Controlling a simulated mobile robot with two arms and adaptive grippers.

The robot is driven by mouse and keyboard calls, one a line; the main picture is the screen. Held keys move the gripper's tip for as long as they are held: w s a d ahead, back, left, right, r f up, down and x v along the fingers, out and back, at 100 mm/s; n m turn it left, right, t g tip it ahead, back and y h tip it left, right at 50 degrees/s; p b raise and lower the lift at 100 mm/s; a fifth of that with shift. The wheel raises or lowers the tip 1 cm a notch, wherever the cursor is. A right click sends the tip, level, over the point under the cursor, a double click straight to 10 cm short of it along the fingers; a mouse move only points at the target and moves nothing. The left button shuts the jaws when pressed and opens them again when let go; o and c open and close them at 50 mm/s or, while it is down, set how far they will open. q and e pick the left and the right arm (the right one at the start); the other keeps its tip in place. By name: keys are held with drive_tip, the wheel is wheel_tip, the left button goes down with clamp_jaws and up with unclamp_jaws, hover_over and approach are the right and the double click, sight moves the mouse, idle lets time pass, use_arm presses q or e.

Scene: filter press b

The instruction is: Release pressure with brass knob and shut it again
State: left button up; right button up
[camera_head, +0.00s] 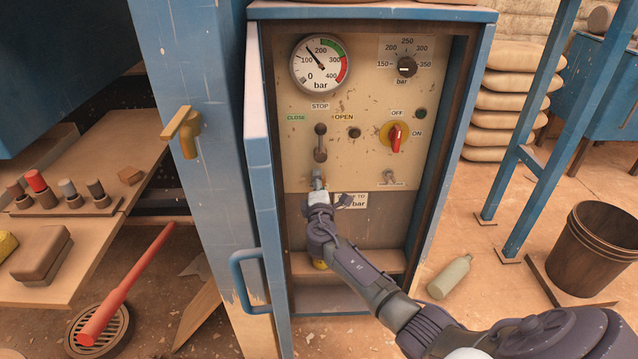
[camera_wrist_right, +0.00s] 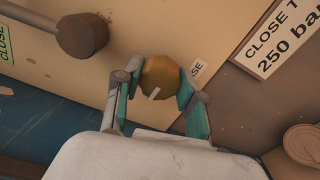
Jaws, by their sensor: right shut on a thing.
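The round brass knob (camera_wrist_right: 160,77) sits on the cabinet's beige panel in the right wrist view, with a white mark at its lower edge. My right gripper (camera_wrist_right: 157,92) has its two teal-padded fingers on either side of it, shut on it. In the head view my right gripper (camera_head: 318,182) reaches the panel below the dark lever (camera_head: 320,142) and hides the knob. The pressure gauge (camera_head: 320,65) at the panel's upper left has its needle between 100 and 200 bar. My left gripper is not in view.
The cabinet door (camera_head: 257,150) stands open at the left. A red switch (camera_head: 396,138) and a black dial (camera_head: 406,66) are on the panel's right. A sign ending in "bar" (camera_head: 352,201) is partly covered by my gripper. A bottle (camera_head: 450,276) lies on the floor.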

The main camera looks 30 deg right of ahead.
drive_tip(key=shift+f, duration=0.1)
drive_tip(key=o, duration=1.1)
drive_tip(key=shift+o, duration=0.2)
drive_tip(key=shift+s+a, duration=0.1)
drive_tip(key=v, duration=1.2)
